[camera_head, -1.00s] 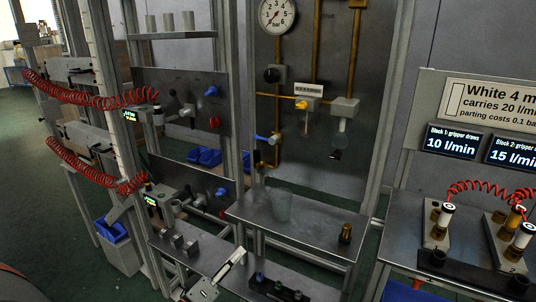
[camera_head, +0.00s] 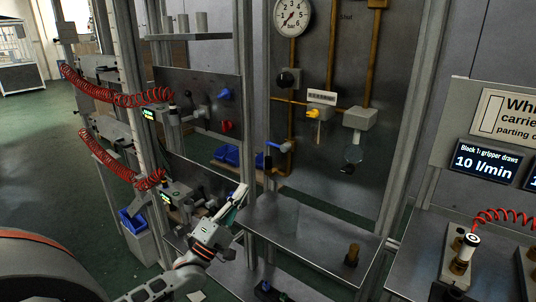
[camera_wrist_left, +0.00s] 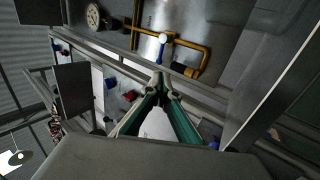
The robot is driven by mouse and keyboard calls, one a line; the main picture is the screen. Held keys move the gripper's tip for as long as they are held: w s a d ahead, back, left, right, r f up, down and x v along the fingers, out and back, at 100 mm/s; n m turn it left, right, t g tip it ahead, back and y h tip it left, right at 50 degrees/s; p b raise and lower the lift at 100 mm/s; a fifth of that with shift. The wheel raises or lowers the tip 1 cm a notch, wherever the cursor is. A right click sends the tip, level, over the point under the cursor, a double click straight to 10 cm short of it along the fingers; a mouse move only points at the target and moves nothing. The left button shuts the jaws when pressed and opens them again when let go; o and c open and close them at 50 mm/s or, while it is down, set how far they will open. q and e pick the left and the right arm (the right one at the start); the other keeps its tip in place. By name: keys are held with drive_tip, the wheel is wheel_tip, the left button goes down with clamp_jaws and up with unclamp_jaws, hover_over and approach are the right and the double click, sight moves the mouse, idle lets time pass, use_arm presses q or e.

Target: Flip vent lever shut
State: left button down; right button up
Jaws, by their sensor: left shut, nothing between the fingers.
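A blue lever (camera_head: 276,146) sits on the brass pipe at the lower left of the grey gauge panel. A yellow-handled valve (camera_head: 315,113) is higher on the panel; I cannot tell for certain which is the vent lever. My left gripper (camera_head: 239,191) is shut and empty, below and left of the blue lever and apart from it. Its green fingers meet at the tips in the left wrist view (camera_wrist_left: 160,78). My right gripper is not in view.
A grey upright post (camera_head: 247,130) stands close to my left gripper. A metal shelf (camera_head: 310,240) with a brass fitting (camera_head: 352,254) lies below the panel. Red coiled hoses (camera_head: 115,98) hang at left. The pressure gauge (camera_head: 292,15) is at the top.

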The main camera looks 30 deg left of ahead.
use_arm(q)
drive_tip(key=p+x, duration=0.2)
drive_tip(key=x, duration=1.2)
